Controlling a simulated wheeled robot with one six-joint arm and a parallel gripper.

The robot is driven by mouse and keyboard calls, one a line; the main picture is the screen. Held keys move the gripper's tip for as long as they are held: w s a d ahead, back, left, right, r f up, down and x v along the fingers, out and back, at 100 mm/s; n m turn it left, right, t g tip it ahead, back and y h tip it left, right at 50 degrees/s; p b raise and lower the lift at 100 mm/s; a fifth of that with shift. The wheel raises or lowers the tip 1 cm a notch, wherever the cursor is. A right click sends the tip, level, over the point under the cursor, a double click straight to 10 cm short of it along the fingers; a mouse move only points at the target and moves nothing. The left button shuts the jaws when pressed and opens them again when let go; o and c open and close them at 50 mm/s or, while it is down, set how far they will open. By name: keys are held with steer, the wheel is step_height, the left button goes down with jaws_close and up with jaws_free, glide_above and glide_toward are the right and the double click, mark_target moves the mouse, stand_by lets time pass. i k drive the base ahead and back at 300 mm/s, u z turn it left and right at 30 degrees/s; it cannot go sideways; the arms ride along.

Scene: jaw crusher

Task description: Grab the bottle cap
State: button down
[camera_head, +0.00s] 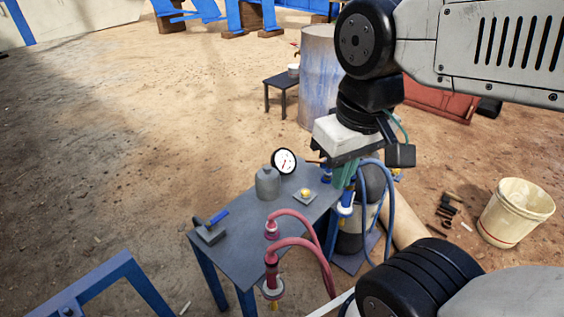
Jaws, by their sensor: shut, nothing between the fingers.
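A grey bottle (267,184) stands upright on the small dark table (245,237). A small yellow round piece (305,192) sits on a square grey plate to its right; it may be the bottle cap, but it is too small to be sure. My gripper (344,178) hangs at the table's right side, right of the yellow piece and apart from it in the picture. Its teal fingers look shut and empty. The fingertips overlap blue fittings behind them, so their height is hard to tell.
A round gauge (284,161) stands behind the bottle. A blue-handled tool (212,228) lies on the table's left. Red hoses (302,243) rise at the front right, and a blue hose (388,200) loops beside my gripper. A white bucket (515,212) stands on the sand.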

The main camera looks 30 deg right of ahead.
mark_target(267, 179)
steer(key=z, duration=0.45)
steer(key=k, duration=1)
steer(key=u, duration=0.7)
steer(key=i, duration=1.25)
steer(key=z, duration=0.25)
